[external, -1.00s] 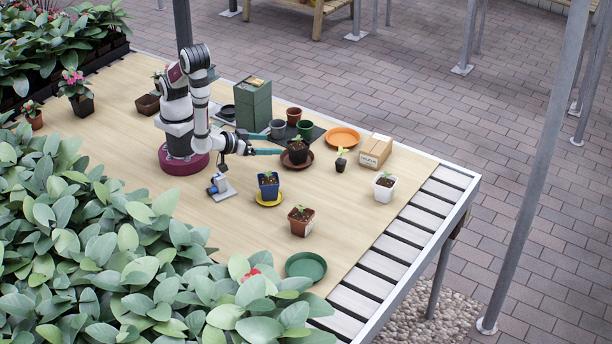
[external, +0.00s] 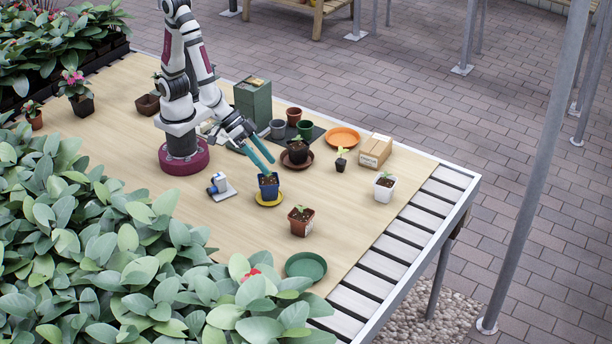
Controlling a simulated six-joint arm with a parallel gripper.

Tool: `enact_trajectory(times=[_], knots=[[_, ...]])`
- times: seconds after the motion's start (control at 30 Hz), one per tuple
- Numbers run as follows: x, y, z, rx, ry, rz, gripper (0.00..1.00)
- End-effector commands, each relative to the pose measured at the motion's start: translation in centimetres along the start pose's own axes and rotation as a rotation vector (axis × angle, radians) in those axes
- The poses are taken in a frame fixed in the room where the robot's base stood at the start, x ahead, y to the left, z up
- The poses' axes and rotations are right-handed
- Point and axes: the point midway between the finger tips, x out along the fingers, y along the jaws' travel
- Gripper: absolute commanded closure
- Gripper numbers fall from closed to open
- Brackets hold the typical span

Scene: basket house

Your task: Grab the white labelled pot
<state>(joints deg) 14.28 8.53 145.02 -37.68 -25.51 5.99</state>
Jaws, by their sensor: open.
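The white pot (external: 384,189) stands upright at the right part of the table, with dark soil and a small green seedling. I cannot make out a label on it at this size. My gripper (external: 268,166) has two long teal fingers, spread apart and pointing down and to the right. They hold nothing that I can see. The fingertips show just above the blue pot (external: 268,190), well to the left of the white pot. I cannot tell whether they touch the seedling there.
The blue pot stands on a yellow saucer (external: 259,202). A black pot (external: 298,153) on a brown saucer, a small black pot (external: 341,164) and a cardboard box (external: 375,151) lie toward the white pot. A terracotta pot (external: 300,226) stands nearer. Bare board surrounds the white pot's left side.

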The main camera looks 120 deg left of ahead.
Motion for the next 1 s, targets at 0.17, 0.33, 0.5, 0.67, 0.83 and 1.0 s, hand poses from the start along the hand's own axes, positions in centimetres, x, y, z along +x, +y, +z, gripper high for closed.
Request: enact_trajectory(times=[0.17, 0.33, 0.5, 0.67, 0.83, 1.0], knots=[[-6.2, 2.9, -1.0, 0.298, -0.112, 0.179, 0.00], [-10.3, 0.8, -0.4, 0.552, -0.202, 0.180, 0.00], [-13.2, -3.5, 0.3, 0.767, -0.308, 0.093, 0.00], [-12.9, -9.7, -0.1, 0.926, -0.459, -0.074, 0.00], [-7.8, -10.5, -2.2, 0.903, -0.407, -0.096, 0.00], [-2.0, -10.6, -4.8, 0.852, -0.273, -0.084, 0.00]])
